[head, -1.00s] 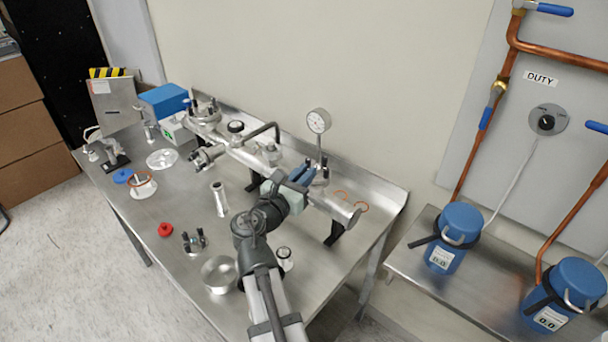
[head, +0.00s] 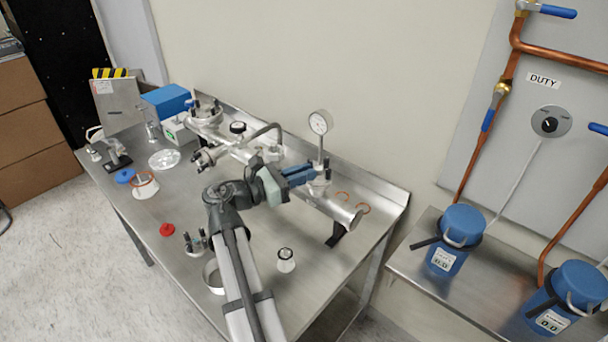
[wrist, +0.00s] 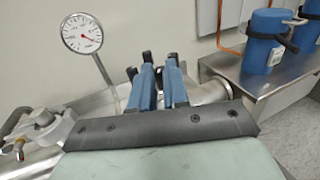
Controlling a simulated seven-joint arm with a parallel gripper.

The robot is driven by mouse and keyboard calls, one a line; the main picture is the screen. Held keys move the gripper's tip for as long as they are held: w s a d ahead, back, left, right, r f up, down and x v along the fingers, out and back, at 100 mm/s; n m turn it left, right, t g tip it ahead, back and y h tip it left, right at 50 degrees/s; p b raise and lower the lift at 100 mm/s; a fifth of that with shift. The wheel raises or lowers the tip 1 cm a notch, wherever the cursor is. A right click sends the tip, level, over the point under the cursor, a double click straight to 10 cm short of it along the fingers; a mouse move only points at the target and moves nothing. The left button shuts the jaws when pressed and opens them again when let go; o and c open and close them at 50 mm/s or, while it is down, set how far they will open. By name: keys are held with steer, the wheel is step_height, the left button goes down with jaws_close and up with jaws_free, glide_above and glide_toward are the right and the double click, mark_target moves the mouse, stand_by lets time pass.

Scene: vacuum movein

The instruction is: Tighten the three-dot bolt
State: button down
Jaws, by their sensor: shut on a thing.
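My gripper (head: 312,172) reaches from the left to the small flange (head: 318,188) below the dial gauge (head: 320,122) on the steel pipe assembly. In the wrist view its blue fingers (wrist: 160,75) are close together around a black bolt (wrist: 147,57), mostly hidden by the fingers. Another black bolt (wrist: 131,73) stands just left of the fingers. The dot marks are too small to make out, so I cannot tell which bolt is the three-dot one. The gauge also shows upright at the upper left of the wrist view (wrist: 82,33).
A curved pipe (head: 265,131) and valve parts lie left of the flange. Loose parts, a red cap (head: 167,230) and a small jar (head: 286,260) stand on the steel table. Blue flasks (head: 458,235) stand on a separate bench.

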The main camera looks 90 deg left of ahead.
steer(key=shift+s+a+m+t+h, duration=0.1)
steer(key=shift+a+m+t+h, duration=0.15)
steer(key=shift+m+h, duration=1.05)
steer(key=shift+w+a+m+t+h, duration=0.2)
steer(key=shift+m+h, duration=0.5)
steer(key=shift+h, duration=1.05)
steer(key=shift+s+a+m+t+h, duration=0.3)
steer(key=shift+m+h, duration=0.7)
steer(key=shift+h, duration=0.55)
steer(key=shift+w+d+h, duration=0.1)
steer(key=shift+w+h, duration=0.05)
steer(key=shift+h, duration=0.25)
steer(key=c, duration=1.1)
jaws_free()
step_height(320, 180, up, 10)
steer(key=shift+c, duration=0.2)
